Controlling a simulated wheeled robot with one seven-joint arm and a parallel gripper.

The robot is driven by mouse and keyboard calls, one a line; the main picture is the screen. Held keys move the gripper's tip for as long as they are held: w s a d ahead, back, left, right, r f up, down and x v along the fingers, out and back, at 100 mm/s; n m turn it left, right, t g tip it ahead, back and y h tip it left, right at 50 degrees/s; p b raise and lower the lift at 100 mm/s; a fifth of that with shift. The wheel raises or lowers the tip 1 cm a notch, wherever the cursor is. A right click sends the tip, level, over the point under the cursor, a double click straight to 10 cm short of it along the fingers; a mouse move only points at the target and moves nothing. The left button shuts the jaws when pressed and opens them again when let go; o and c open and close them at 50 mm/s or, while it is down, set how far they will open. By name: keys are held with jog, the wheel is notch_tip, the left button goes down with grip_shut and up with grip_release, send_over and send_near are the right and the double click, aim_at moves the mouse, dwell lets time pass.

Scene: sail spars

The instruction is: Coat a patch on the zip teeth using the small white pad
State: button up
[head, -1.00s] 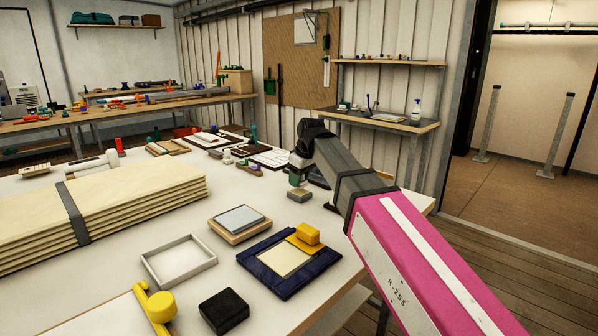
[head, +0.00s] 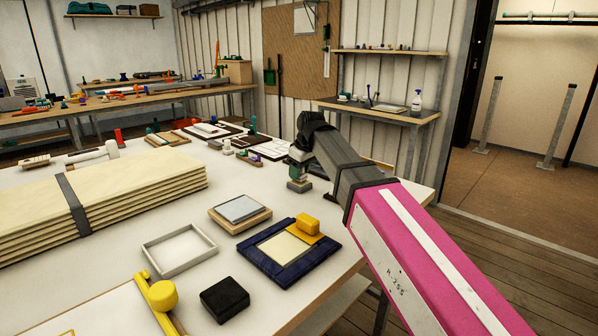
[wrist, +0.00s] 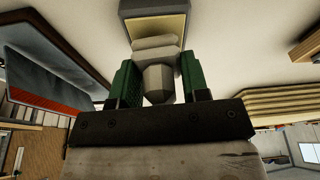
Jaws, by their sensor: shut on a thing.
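My gripper (wrist: 156,86) is shut on a small pale pad (wrist: 155,46) with a rounded grey knob. The knob lies between my green jaws, and the pale part is on its far side. A grey block with a cream face (wrist: 155,22) lies just beyond the pad. I cannot tell whether they touch. In the head view my gripper (head: 298,168) is low over the far right of the bench, with the grey block (head: 299,186) below it. The pad cannot be made out there. I cannot make out zip teeth in either view.
On the near bench (head: 120,240) stand a navy frame with a cream panel (head: 268,266), a grey plate on a wooden base (head: 239,221), a shallow white tray (head: 163,267), a black block (head: 224,299) and strapped pale boards (head: 130,205). Several small items lie behind. Bare bench shows between them.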

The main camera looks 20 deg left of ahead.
jog(key=shift+f, duration=0.5)
dwell(1.3)
jog(key=shift+r, duration=3.5)
